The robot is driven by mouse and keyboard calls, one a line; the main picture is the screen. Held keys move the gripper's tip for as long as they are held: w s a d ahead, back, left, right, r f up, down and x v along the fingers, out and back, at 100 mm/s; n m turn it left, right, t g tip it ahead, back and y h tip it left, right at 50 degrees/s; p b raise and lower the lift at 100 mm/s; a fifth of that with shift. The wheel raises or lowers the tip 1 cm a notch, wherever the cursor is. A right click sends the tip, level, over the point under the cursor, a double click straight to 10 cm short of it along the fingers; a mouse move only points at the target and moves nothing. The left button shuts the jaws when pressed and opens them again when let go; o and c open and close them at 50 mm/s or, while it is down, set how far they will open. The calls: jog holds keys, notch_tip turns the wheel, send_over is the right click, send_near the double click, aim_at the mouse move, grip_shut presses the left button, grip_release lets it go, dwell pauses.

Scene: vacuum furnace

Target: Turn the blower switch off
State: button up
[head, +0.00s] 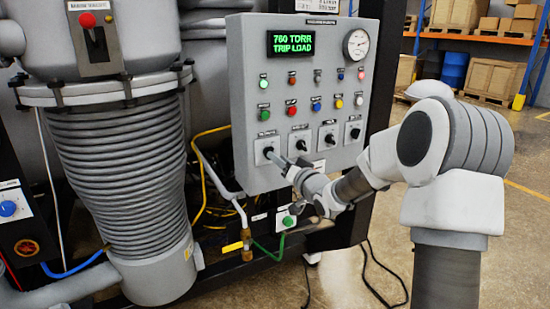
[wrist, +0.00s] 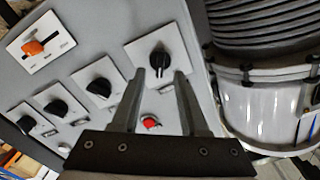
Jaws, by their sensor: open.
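The grey control panel (head: 240,95) has a bottom row of black rotary knobs on white plates. The leftmost knob (head: 267,151) is partly hidden by my gripper (head: 283,164). In the wrist view the row looks turned about, and a black knob (wrist: 160,60) on a white plate sits just beyond and between the open fingertips of my gripper (wrist: 160,76). The fingers stand either side of it, with no clear grip on it. The knob labels are too small to read, so I cannot tell which is the blower switch.
Above the knobs are coloured buttons, a green-lettered display (head: 291,43) and a round gauge (head: 356,43). An orange knob (wrist: 33,47) shows in the wrist view. A ribbed grey column (head: 120,170) stands left of the panel. Cables lie on the floor below it.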

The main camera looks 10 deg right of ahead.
jog(key=x, duration=0.3)
grip_shut()
dwell(0.3)
